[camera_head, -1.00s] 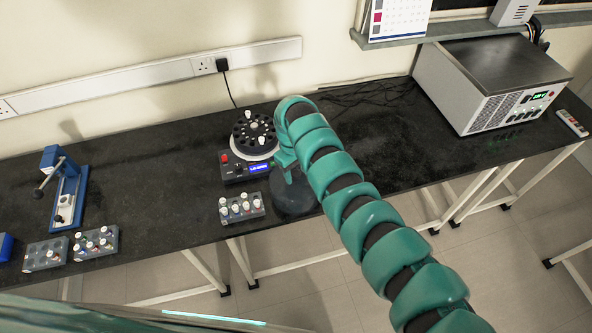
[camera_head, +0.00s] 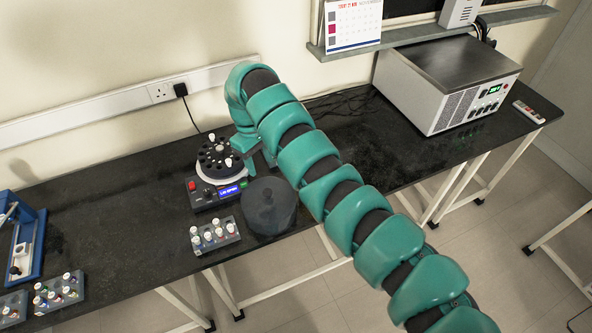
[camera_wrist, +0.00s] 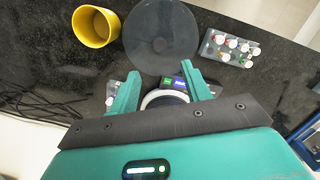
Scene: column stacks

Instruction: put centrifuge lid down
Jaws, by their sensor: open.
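The centrifuge lid (camera_head: 268,207), a dark smoky round cover with a small knob, lies on the black bench near its front edge, right of the centrifuge (camera_head: 217,172). In the wrist view the lid (camera_wrist: 160,30) lies flat beyond my fingertips. My gripper (camera_wrist: 161,76) is open, with nothing between its fingers and apart from the lid. The centrifuge is uncovered, its dark rotor showing with a white-capped tube in it. In the wrist view the centrifuge (camera_wrist: 165,97) is mostly hidden by my gripper. In the head view my arm hides most of the gripper.
A rack of capped tubes (camera_head: 214,235) stands in front of the centrifuge, left of the lid. A yellow cup (camera_wrist: 97,26) stands near the lid and is hidden in the head view. A large grey metal device (camera_head: 450,85) is at the right.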

